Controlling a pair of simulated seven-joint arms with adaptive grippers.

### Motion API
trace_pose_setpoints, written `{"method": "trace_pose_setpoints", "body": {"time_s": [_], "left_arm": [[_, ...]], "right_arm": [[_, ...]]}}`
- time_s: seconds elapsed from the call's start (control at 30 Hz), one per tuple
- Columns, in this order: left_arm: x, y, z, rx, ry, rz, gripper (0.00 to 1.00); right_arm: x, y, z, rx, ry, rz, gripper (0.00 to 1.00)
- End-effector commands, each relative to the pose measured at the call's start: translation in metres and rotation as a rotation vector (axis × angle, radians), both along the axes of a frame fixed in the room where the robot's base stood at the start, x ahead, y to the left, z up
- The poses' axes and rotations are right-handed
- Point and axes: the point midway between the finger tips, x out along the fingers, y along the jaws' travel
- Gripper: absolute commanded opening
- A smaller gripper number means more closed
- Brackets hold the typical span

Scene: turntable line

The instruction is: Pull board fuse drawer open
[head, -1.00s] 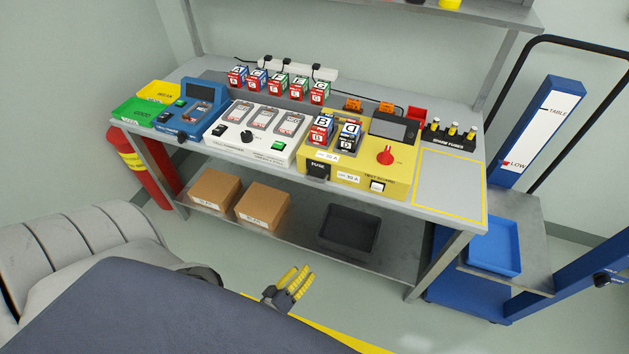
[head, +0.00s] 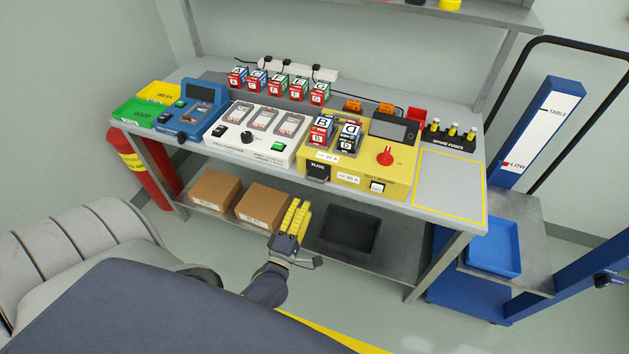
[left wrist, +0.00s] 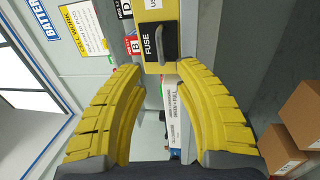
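The fuse drawer (head: 317,172) is a black block marked FUSE on the front of the yellow test board (head: 384,180). It sits against the board's front face. In the left wrist view the black drawer (left wrist: 159,42) with its grey handle shows ahead, beyond the fingertips. My left gripper (head: 298,207) has yellow fingers and is below and in front of the bench edge, short of the drawer. In the left wrist view its fingers (left wrist: 160,72) are apart with nothing between them. My right gripper is not in view.
Two cardboard boxes (head: 262,207) and a black bin (head: 347,232) stand on the lower shelf near my left gripper. A white charger unit (head: 247,148) stands left of the yellow board. A bare outlined area (head: 450,185) lies at the bench's right.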

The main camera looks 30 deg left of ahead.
Motion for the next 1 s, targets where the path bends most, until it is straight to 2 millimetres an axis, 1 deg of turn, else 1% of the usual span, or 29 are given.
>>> {"method": "trace_pose_setpoints", "body": {"time_s": [0.03, 0.2, 0.4, 0.5, 0.7, 1.0], "left_arm": [[0.01, 0.002, 0.003, -0.001, -0.002, 0.001, 0.32], [0.04, 0.009, 0.008, 0.0, -0.002, 0.001, 0.32], [0.068, 0.015, 0.013, 0.0, -0.001, 0.001, 0.32], [0.079, 0.017, 0.014, 0.0, 0.0, 0.0, 0.32], [0.092, 0.02, 0.016, 0.002, 0.0, -0.001, 0.32], [0.096, 0.021, 0.017, 0.001, 0.001, -0.001, 0.32]], "right_arm": [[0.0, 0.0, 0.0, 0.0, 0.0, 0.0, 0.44], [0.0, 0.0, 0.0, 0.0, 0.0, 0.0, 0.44], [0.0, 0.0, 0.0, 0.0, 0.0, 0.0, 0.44], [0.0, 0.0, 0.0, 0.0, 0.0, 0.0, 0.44], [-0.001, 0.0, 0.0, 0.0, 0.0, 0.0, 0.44], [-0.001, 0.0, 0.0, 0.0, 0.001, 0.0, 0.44]]}}
